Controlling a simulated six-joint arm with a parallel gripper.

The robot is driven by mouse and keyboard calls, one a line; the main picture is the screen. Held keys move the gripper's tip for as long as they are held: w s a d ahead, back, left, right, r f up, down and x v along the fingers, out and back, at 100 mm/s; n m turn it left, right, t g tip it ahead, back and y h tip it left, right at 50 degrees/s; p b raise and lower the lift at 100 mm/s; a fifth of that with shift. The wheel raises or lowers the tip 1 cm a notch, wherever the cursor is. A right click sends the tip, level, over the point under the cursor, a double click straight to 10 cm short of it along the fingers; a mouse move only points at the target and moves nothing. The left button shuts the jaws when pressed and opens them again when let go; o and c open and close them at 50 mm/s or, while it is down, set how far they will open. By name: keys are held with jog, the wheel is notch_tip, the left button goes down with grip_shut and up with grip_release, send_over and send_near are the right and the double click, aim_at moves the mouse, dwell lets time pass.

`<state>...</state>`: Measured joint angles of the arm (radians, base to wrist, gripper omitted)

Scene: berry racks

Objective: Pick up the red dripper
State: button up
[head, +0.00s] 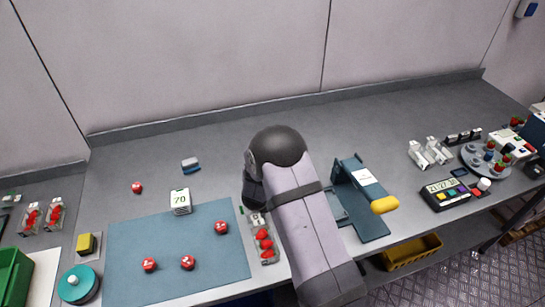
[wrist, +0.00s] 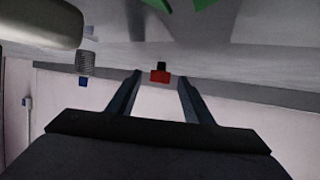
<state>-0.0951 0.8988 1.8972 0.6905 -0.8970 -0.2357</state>
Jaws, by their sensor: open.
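In the wrist view a small red piece with a black top (wrist: 160,77) shows between my fingertips, looking small and beyond them; it may be the red dripper, but I cannot tell for sure. My gripper (wrist: 159,74) is open, its two dark fingers apart and nothing visibly held. In the head view my arm hides the gripper. Small red, green and blue pieces stand on a round grey turntable (head: 467,160) at the right; I cannot tell which, if any, is the dripper.
A blue mat (head: 125,285) with red round pieces lies at left. A blue-grey stand with a yellow handle (head: 384,205) is right of my arm. A dark device with a display (head: 434,197) and clear racks (head: 420,155) are further right. The counter's back middle is clear.

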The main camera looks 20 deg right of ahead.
jog(key=shift+w+d+f, duration=0.15)
jog(key=shift+w, duration=0.1)
jog(key=c, duration=1.1)
notch_tip(320, 180, up, 10)
jog(key=b, duration=0.1)
